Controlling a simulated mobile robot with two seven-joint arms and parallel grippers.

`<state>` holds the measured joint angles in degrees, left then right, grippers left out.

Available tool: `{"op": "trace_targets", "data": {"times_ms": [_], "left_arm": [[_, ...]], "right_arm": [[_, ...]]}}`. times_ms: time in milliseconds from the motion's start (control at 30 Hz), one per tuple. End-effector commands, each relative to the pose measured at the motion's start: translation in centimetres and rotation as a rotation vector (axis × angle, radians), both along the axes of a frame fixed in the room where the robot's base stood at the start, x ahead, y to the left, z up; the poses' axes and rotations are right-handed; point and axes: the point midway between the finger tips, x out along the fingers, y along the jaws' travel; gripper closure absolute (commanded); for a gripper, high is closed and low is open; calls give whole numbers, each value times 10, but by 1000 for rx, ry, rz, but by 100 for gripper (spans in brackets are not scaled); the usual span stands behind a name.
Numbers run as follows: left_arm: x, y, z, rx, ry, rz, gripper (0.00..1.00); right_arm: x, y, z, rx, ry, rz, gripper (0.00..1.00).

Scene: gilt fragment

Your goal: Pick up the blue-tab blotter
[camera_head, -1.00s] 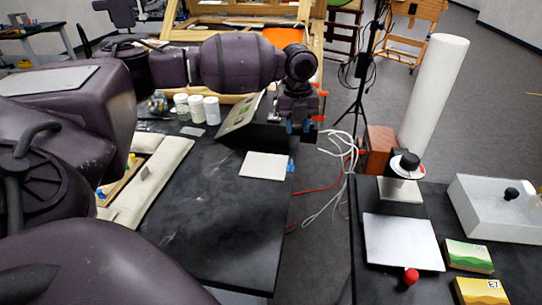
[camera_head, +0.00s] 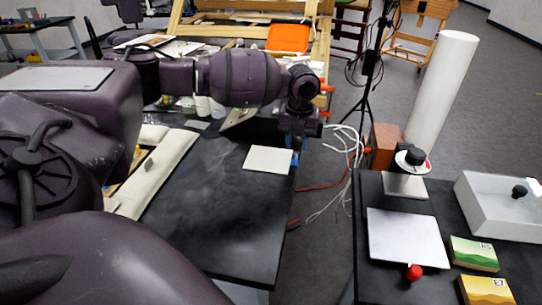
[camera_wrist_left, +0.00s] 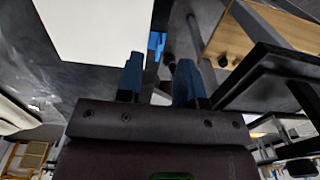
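The blue-tab blotter (camera_head: 268,159) is a white sheet lying flat at the right edge of the black table. Its blue tab (camera_head: 294,158) sticks out at the right side. The blotter (camera_wrist_left: 95,32) and tab (camera_wrist_left: 156,42) also show in the left wrist view, the tab just beyond the fingertips. My left gripper (camera_head: 298,144) hangs near the tab, apart from it as far as I can see. In the left wrist view its blue fingers (camera_wrist_left: 160,72) are spread with nothing between them. My right gripper is not in view.
White cables (camera_head: 330,180) hang in the gap. A leaning board (camera_head: 238,117) stands behind the blotter.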

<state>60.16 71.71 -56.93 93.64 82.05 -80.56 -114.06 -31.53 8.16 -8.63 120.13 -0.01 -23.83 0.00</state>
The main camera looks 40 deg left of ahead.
Motion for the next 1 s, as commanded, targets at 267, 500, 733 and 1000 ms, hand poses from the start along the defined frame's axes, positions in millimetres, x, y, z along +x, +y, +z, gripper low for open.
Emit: {"op": "trace_targets", "data": {"times_ms": [267, 500, 733, 1000], "left_arm": [[1, 1, -40, 0, 5, 0, 66], [1, 1, -42, -1, 1, 1, 66], [1, 1, -42, 0, 1, 1, 97], [1, 1, -42, 0, 1, 1, 100]], "right_arm": [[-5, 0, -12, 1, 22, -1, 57], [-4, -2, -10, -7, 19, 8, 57], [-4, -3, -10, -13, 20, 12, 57], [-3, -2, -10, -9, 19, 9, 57]]}}
